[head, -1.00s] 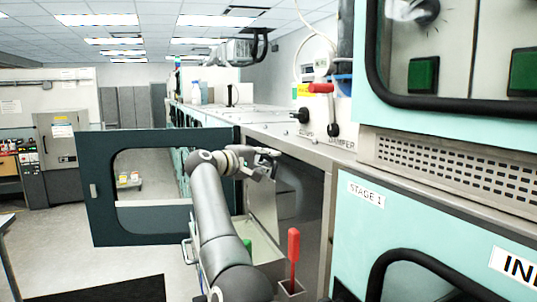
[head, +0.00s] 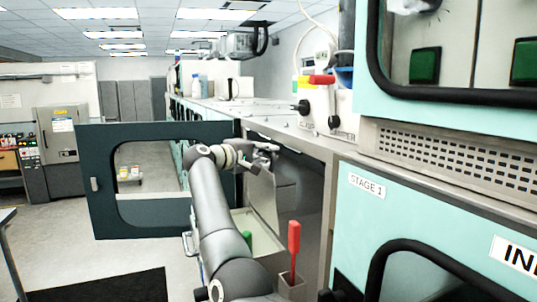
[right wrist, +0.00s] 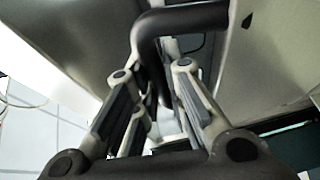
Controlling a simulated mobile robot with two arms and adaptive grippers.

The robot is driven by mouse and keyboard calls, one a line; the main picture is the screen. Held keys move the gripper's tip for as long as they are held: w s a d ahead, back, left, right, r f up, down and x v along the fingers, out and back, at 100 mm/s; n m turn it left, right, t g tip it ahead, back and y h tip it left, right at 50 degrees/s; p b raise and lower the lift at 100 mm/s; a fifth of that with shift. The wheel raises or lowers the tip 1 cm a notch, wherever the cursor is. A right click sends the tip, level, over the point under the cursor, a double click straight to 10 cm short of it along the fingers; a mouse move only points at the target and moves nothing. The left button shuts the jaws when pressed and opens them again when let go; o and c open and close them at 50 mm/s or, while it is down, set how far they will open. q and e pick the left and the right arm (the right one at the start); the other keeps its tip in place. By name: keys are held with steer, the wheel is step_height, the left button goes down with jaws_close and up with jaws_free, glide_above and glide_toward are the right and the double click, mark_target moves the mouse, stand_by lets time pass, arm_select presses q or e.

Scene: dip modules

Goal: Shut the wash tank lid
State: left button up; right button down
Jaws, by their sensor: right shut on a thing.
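The wash tank lid (head: 263,197) is a grey metal panel standing raised, steeply tilted, inside the open cabinet in the head view. Below it is the open, pale-walled tank (head: 266,243). My right gripper (head: 266,153) is at the lid's upper edge. In the right wrist view, my right gripper (right wrist: 163,88) is shut on a dark, bent tubular handle (right wrist: 180,20), which appears to be the lid's. The handle is hidden by the gripper in the head view. My left gripper is not in view.
A dark cabinet door (head: 97,190) with a window stands swung open at the left. A red-handled tool (head: 294,238) stands upright in a small holder in front of the tank. The teal STAGE 1 cabinet (head: 400,215) is close on the right.

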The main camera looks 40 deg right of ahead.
steer(key=w+a+f+n+t+h+b, duration=0.1)
steer(key=w+a+f+h+b, duration=0.1)
steer(key=a+b, duration=0.3)
steer(key=w+a+f+n+h+b, duration=0.2)
steer(key=a+h+b, duration=0.2)
steer(key=a, duration=0.3)
steer(key=shift+a+f+t+b, duration=0.25)
steer(key=shift+t+b, duration=0.15)
steer(key=shift+b, duration=0.3)
steer(key=c, duration=1.8)
jaws_free()
steer(key=shift+s+r, duration=0.1)
steer(key=shift+o, duration=0.2)
steer(key=v, duration=1.2)
steer(key=shift+d, duration=0.1)
steer(key=shift+c, duration=0.5)
